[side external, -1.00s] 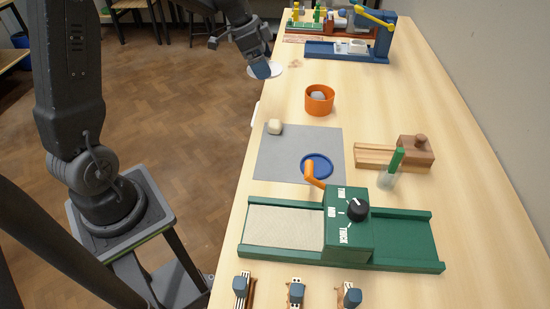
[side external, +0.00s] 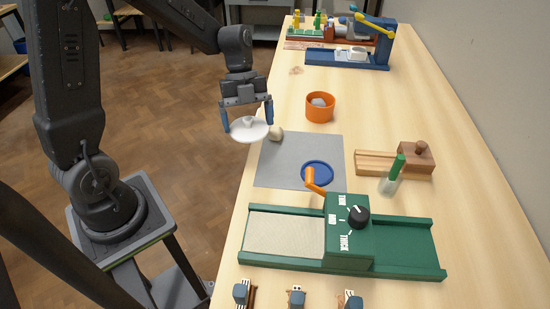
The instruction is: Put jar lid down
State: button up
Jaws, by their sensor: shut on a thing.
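The jar lid (side external: 250,134) is a white disc with a small raised knob on top. My gripper (side external: 248,118) is shut on it and holds it in the air, roughly level. It appears near the table's left edge, beside the grey mat (side external: 276,173). Its exact height above the table is hard to tell. The gripper's two blue fingers show on either side of the lid, pointing down.
A small cream lump (side external: 276,133) sits at the mat's far left corner and a blue ring-like disc (side external: 317,164) lies on the mat. An orange bowl (side external: 320,114) stands behind. A green roller machine (side external: 348,233) with an orange handle stands in front. A wooden block tool (side external: 402,160) stands right.

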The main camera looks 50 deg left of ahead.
send_over(276, 169)
jog(key=a, duration=0.1)
jog(key=f, duration=0.4)
jog(key=shift+w+a+f, duration=0.1)
jog(key=shift+w+f, duration=0.05)
jog(key=shift+w, duration=0.05)
jog(key=shift+f, duration=2.05)
jog(key=shift+f, duration=0.1)
jog(key=o, duration=0.5)
jog(key=shift+o, duration=0.2)
